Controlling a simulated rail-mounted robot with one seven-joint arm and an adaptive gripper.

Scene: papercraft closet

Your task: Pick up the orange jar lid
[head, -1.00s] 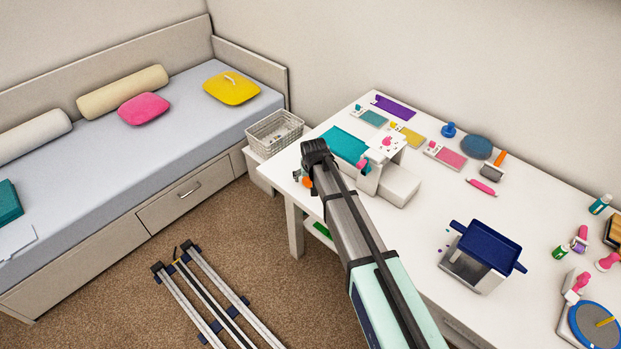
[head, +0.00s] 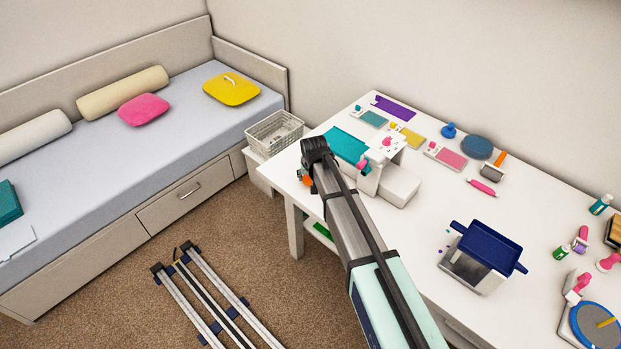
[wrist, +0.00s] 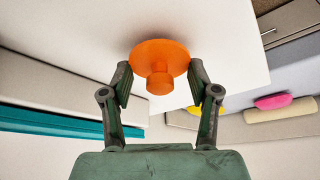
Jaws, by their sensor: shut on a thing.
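The orange jar lid (wrist: 160,62) is a round disc with a short knob facing my wrist camera. It lies between the two dark fingers of my gripper (wrist: 160,82), which is shut on it. In the head view only a small orange part of the lid (head: 307,182) shows below my wrist, near the table's left corner, with my gripper (head: 304,173) mostly hidden by my arm. I cannot tell whether the lid touches the table.
The white table (head: 440,220) holds a white machine with a teal sheet (head: 345,146) close to my gripper. A blue-topped box (head: 488,247) stands farther right. A wire basket (head: 275,132) is beyond the table's left end. A teal edge (wrist: 60,122) shows in the wrist view.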

